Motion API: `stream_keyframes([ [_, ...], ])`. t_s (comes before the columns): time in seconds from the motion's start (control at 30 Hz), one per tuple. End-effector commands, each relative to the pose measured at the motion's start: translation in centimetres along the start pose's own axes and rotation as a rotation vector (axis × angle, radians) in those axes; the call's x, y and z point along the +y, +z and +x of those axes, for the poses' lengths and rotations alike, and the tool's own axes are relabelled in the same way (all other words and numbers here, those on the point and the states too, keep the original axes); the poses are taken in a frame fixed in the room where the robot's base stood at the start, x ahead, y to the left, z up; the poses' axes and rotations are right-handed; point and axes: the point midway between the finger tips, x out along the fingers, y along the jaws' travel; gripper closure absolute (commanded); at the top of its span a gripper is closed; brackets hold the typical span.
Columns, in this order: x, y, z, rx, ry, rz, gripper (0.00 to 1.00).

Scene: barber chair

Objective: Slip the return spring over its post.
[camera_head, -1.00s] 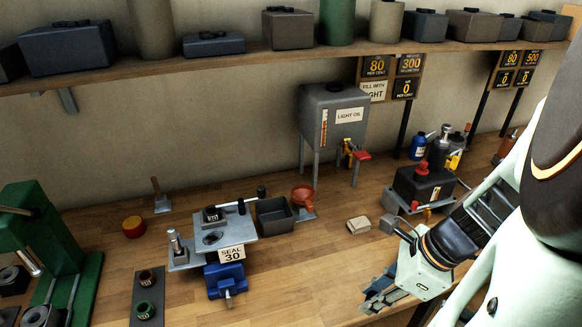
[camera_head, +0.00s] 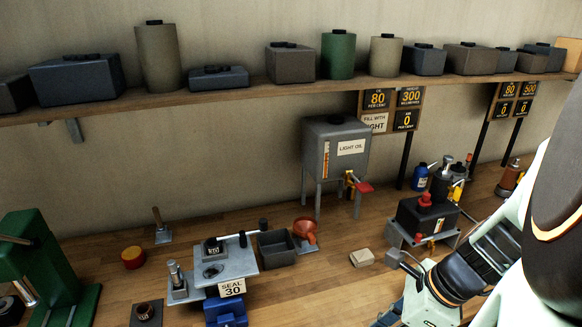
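I cannot pick out the return spring for certain. A metal cylinder with a narrower top (camera_head: 177,278) stands on a plate at the left of the fixture labelled SEAL 30 (camera_head: 231,288). I cannot tell whether either is the spring's post. A dark ring-like part (camera_head: 145,310) sits on a dark mat at the bottom edge. My gripper (camera_head: 388,316) is at the bottom edge, right of the fixture, mostly cut off. Its fingertips and any held thing cannot be made out.
A green press (camera_head: 45,262) stands at far left. The light oil tank (camera_head: 335,150) stands behind. A dark pump unit (camera_head: 425,215) is close to my arm.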

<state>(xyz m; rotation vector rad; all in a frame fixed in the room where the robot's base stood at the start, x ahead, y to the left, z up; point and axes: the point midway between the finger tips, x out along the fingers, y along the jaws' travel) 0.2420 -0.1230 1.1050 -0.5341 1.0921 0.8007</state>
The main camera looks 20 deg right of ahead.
Motion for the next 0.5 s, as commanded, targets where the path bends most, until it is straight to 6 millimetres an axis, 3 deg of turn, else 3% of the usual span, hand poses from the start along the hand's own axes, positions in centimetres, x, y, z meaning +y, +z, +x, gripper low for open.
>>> stream_keyframes([
  [0.23, 0.0, -1.4, 3.7, 0.001, -0.004, -0.006, 0.96],
  [0.4, 0.1, -2.0, 5.3, 0.0, -0.002, -0.008, 0.96],
  [0.5, -0.3, -1.4, 5.0, -0.001, 0.004, -0.008, 0.96],
])
